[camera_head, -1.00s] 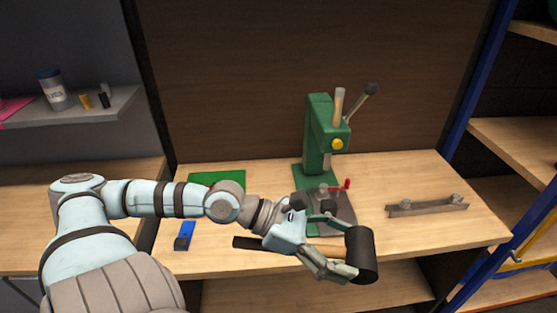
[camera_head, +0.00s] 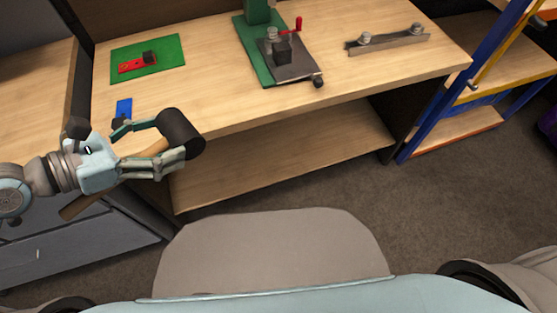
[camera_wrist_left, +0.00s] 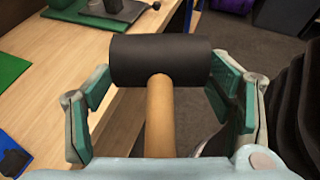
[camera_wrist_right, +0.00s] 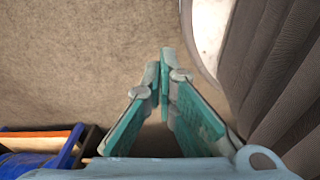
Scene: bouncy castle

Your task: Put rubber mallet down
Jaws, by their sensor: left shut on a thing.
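The rubber mallet has a black cylindrical head (camera_head: 181,131) and a wooden handle (camera_head: 84,205). My left gripper (camera_head: 166,140) is shut on it, near the bench's front left corner. In the left wrist view the mallet head (camera_wrist_left: 160,60) lies crosswise at the fingertips, and the handle (camera_wrist_left: 160,120) runs back between the fingers. Whether the mallet touches the bench cannot be told. The wooden bench top (camera_head: 210,90) is in the head view. My right gripper (camera_wrist_right: 164,55) shows only in the right wrist view, fingertips together, empty, above the floor.
A green press (camera_head: 258,50) stands on the bench with a red-handled clamp (camera_head: 298,25). A green mat (camera_head: 165,53) holds a red item (camera_head: 137,65). A blue item (camera_head: 124,107) lies near the gripper. A metal bar (camera_head: 388,41) is at right. Bare wood lies between.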

